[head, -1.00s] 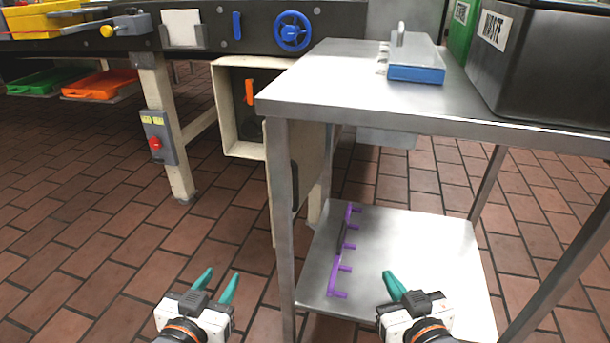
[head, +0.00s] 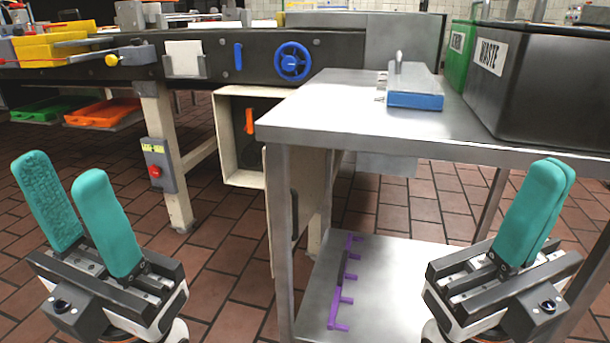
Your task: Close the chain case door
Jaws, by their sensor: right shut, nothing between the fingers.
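The chain case (head: 221,137) is a cream open-fronted box under the dark conveyor machine, with an orange handle (head: 249,121) inside it. Its cream door (head: 268,210) hangs open at the box's right side, mostly hidden behind the steel table's front leg. My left gripper (head: 80,205) is open and empty at the lower left, well in front of the case and apart from it. My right gripper (head: 540,205) is shut and empty at the lower right, in front of the steel table.
The steel table (head: 300,118) stands close in front of the door, with a blue-edged box (head: 415,98) and a black waste bin (head: 540,85) on top. Its lower shelf (head: 390,280) holds a purple rack (head: 344,285). Tiled floor (head: 225,270) is clear left of the table.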

